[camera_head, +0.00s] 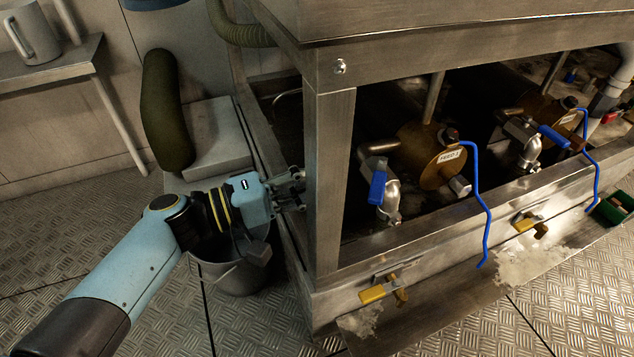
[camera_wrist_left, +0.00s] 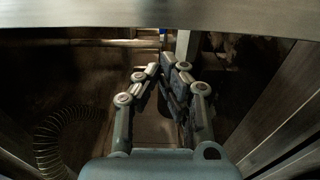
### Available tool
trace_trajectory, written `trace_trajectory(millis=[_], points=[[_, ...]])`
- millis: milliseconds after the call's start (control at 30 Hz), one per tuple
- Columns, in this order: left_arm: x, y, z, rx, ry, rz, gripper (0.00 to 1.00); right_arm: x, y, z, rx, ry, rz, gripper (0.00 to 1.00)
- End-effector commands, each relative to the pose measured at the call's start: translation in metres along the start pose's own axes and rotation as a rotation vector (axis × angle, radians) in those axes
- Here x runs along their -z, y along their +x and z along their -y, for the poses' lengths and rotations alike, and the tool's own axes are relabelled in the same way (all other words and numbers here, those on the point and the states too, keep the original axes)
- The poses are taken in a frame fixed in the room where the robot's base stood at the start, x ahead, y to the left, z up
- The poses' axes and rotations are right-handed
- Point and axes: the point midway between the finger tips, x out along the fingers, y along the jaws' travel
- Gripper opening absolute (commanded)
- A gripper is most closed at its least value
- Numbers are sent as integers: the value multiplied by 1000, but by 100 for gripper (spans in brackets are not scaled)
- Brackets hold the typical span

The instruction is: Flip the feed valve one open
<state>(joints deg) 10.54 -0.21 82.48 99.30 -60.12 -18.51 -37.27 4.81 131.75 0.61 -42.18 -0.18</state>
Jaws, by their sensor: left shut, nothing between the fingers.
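My left gripper (camera_head: 300,190) is at the left side of the steel frame's corner post, with its fingers partly hidden by the post. In the left wrist view its fingers (camera_wrist_left: 165,72) are together and empty. A valve with a short blue lever (camera_head: 377,187) stands inside the frame, right of the post and apart from the gripper. The lever hangs roughly upright. A similar blue lever (camera_head: 554,137) is farther right and lies slanted. A brass housing (camera_head: 420,150) carries a feed label, whose number I cannot read surely. My right gripper is not in view.
The corner post (camera_head: 328,185) stands between my gripper and the near valve. Long bent blue handles (camera_head: 478,195) reach over the frame's front rail. Yellow-handled valves (camera_head: 374,293) sit on the front. A bucket (camera_head: 232,275) stands below my left wrist.

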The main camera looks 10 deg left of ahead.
Motion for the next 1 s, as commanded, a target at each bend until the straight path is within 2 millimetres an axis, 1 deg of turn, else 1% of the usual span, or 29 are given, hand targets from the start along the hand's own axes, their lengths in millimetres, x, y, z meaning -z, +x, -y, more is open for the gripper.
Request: trace_trajectory(millis=[33,67,400,500,667,933,967,1000], points=[[-2,-10,-1,5,0,1,0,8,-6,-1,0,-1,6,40],[-2,-14,-2,4,0,1,0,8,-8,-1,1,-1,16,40],[-8,-70,-2,5,-1,1,0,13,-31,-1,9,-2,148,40],[-9,-83,-2,3,0,1,0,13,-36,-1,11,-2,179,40],[-10,-92,-1,2,-2,1,0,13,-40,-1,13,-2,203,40],[-10,-93,-1,1,-2,1,0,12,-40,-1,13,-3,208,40],[-10,-93,-1,1,-2,1,0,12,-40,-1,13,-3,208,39],[-10,-93,-1,1,-2,1,0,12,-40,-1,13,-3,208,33]])
